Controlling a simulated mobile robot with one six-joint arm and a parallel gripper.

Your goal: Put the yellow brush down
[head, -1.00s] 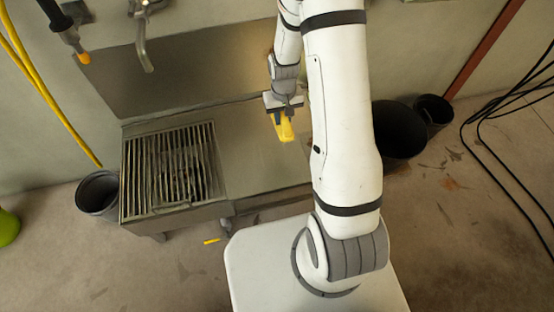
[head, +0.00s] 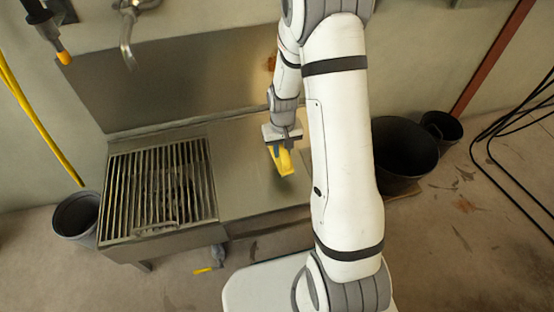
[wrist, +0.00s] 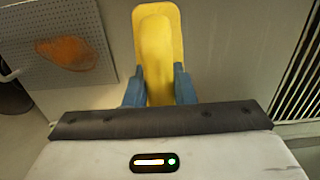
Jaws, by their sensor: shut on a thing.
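The yellow brush (head: 286,162) is in my gripper (head: 280,147), over the flat steel counter (head: 245,190) right of the grate. In the wrist view the yellow brush (wrist: 158,45) stands out from between the two blue fingers of my gripper (wrist: 159,88), which are shut on it. The brush points toward the front of the counter in the head view. I cannot tell whether its lower end touches the steel or hangs just above it. The side of the brush facing down is hidden.
A barred grate (head: 160,190) fills the counter's left part. A tap (head: 130,35) and a hanging hose nozzle (head: 50,35) are above it. Black bins (head: 405,155) stand right, a grey bucket (head: 75,215) left. The steel around the brush looks clear.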

